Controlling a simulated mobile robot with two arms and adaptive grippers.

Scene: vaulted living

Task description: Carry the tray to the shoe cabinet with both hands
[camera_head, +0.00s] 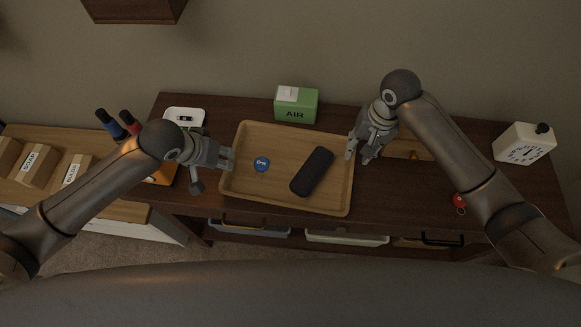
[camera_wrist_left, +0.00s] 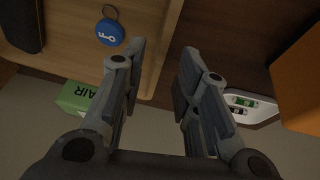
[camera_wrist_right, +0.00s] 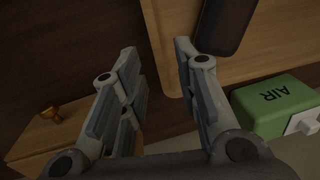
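The light wooden tray (camera_head: 288,142) lies on a dark wooden table (camera_head: 400,190). It holds a dark oblong case (camera_head: 312,172) and a round blue key tag (camera_head: 261,164). My left gripper (camera_head: 214,174) is at the tray's left rim; its fingers are apart in the left wrist view (camera_wrist_left: 163,46), with the rim (camera_wrist_left: 163,50) showing between them. My right gripper (camera_head: 358,157) is at the right rim, open; the rim (camera_wrist_right: 158,45) shows between its fingers in the right wrist view (camera_wrist_right: 156,45). I cannot tell whether any finger touches the tray. No cabinet is clearly identifiable as the shoe cabinet.
A green AIR box (camera_head: 296,104) stands behind the tray. A white battery holder (camera_head: 184,117) is at left. A lower light-wood unit (camera_head: 125,210) with labelled boxes (camera_head: 38,165) adjoins the left.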

